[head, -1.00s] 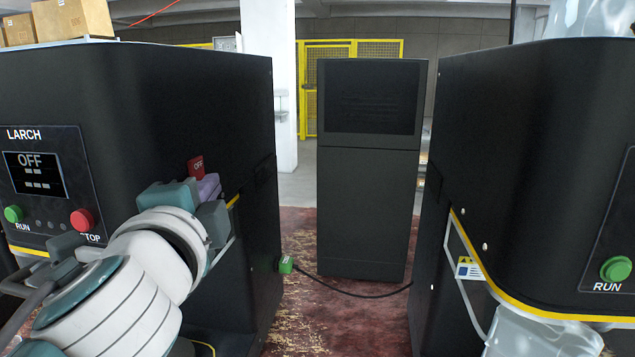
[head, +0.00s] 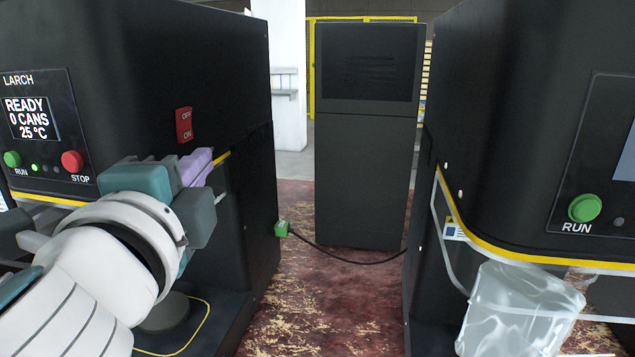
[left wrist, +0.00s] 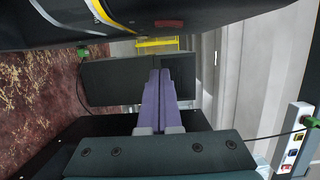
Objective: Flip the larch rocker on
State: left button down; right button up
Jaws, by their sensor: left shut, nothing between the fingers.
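The larch machine (head: 225,60) is the black cabinet on the left. Its red rocker (head: 184,124), marked OFF above and ON below, is on the side face and unobstructed in the head view. It also shows as a small red patch in the left wrist view (left wrist: 168,23). The larch display (head: 31,118) reads READY, 0 CANS, 25 °C, and a small green light is lit below it. My left gripper (head: 200,165), with purple fingers, is shut and empty below the rocker, apart from it. Its fingers also show in the left wrist view (left wrist: 158,100). My right gripper is out of view.
Another black machine with a green RUN button (head: 585,208) stands at right, a clear crumpled bag (head: 515,315) below it. A dark cabinet (head: 366,180) stands behind the gap. A cable runs across the floor from a green plug (head: 282,229). The floor between the machines is otherwise open.

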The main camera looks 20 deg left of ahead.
pick_arm(q)
jog(key=shift+b+v, duration=0.3)
jog(key=shift+v, duration=1.15)
